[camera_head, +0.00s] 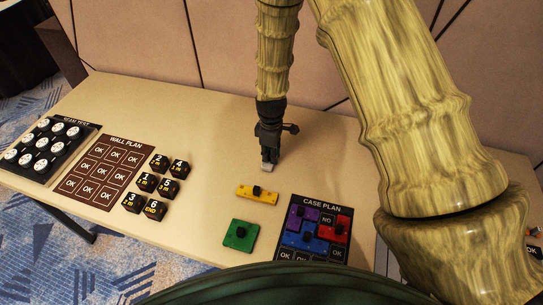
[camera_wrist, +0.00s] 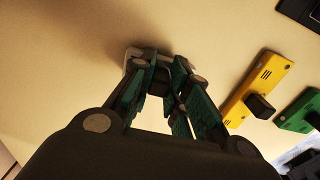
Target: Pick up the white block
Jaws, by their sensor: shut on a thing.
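My gripper (camera_head: 268,158) points down above the middle of the table. It is shut on the white block, a small pale piece (camera_head: 267,167) at its fingertips. In the wrist view a light edge of the white block (camera_wrist: 133,54) shows between and beyond the fingers (camera_wrist: 160,62); the fingers hide most of it. I cannot tell whether the block touches the table or is just above it.
A yellow block (camera_head: 257,194) and a green block (camera_head: 240,235) lie nearby on the table (camera_head: 200,105). The case plan board (camera_head: 325,212) holds purple, red and blue pieces. Several black numbered cubes (camera_head: 155,185), the wall plan (camera_head: 103,172) and a dark tray (camera_head: 45,145) stand left.

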